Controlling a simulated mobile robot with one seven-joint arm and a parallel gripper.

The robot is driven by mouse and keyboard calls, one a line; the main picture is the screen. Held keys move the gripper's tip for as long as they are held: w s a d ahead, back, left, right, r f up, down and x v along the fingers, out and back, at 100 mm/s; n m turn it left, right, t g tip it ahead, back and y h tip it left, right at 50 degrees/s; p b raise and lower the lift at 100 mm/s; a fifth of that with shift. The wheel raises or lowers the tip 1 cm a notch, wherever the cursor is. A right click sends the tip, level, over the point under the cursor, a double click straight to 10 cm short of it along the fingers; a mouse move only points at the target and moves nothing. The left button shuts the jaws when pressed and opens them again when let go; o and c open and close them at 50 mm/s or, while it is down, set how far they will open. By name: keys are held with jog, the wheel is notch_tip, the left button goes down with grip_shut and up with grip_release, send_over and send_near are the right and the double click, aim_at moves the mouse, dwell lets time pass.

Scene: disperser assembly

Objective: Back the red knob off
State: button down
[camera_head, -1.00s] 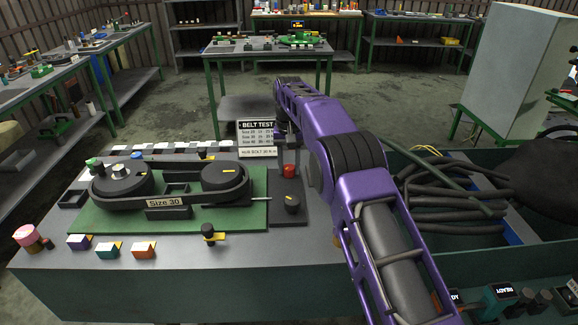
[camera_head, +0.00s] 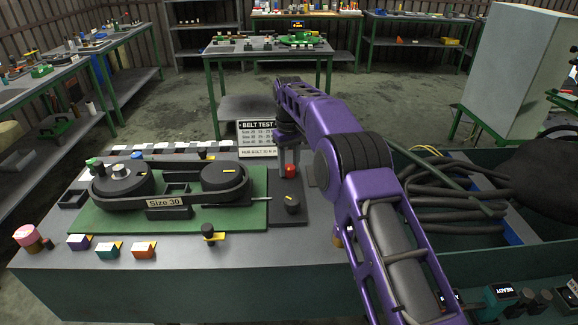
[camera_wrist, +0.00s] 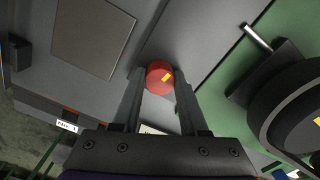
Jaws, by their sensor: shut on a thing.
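The red knob (camera_head: 290,171) stands on a dark plate (camera_head: 288,215) at the right of the green base. The knob's lower part and stem are hidden.
The green base (camera_head: 150,218) carries a belt around two black pulleys and a "Size 30" label (camera_head: 168,201). A belt test sign (camera_head: 258,138) stands behind. A bin of black hoses (camera_head: 450,200) lies to the right. Coloured blocks (camera_head: 144,250) line the front edge.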

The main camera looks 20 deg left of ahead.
dwell(0.3)
jog(key=shift+c, duration=2.2)
grip_release()
